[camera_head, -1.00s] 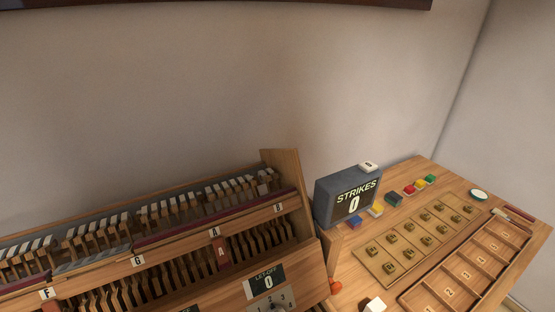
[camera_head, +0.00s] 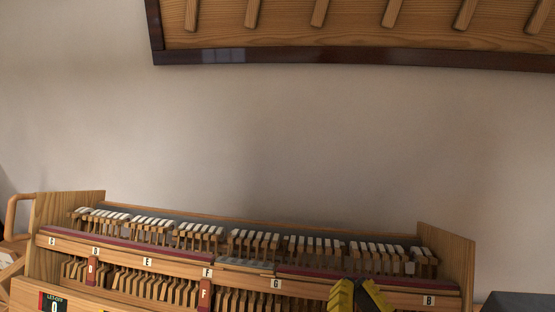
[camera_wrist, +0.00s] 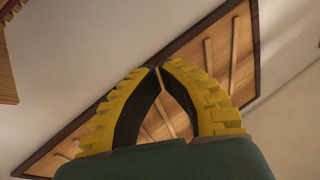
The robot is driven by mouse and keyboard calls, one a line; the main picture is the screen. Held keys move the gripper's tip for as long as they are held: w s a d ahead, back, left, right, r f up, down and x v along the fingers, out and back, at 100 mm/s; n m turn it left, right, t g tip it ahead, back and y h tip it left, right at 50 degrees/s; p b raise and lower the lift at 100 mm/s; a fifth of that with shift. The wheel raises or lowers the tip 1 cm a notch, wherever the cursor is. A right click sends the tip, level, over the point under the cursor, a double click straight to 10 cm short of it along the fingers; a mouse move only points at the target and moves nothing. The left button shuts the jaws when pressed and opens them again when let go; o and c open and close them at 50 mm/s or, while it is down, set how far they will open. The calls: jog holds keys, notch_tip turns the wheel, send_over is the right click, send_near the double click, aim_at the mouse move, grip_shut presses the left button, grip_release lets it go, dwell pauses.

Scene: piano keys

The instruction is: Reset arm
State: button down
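My gripper (camera_head: 358,284), yellow with black, shows at the bottom edge of the head view, in front of the right part of the piano action (camera_head: 235,267). It hides part of the lettered rail between G and B. In the wrist view, its two yellow fingers with black inner pads (camera_wrist: 158,68) point up and their tips meet, with nothing held between them. The wrist view looks up past the fingers at a dark-framed wooden panel (camera_wrist: 232,50) and a pale wall.
A wooden panel with slats (camera_head: 350,30) hangs above on the wall (camera_head: 250,130). Wooden end cheeks stand at the left (camera_head: 70,205) and right (camera_head: 447,252) of the action. A dark box edge (camera_head: 515,301) shows at bottom right. The space before the wall is clear.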

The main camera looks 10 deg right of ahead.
jog(key=s+a+r+n+t+y, duration=0.1)
jog(key=s+a+r+n, duration=0.1)
jog(key=a+r+n, duration=0.35)
notch_tip(320, 180, up, 29)
jog(key=a+m+p, duration=0.1)
jog(key=a+p, duration=0.1)
jog(key=p, duration=2.7)
jog(key=shift+w+m, duration=0.2)
jog(key=shift+m, duration=0.15)
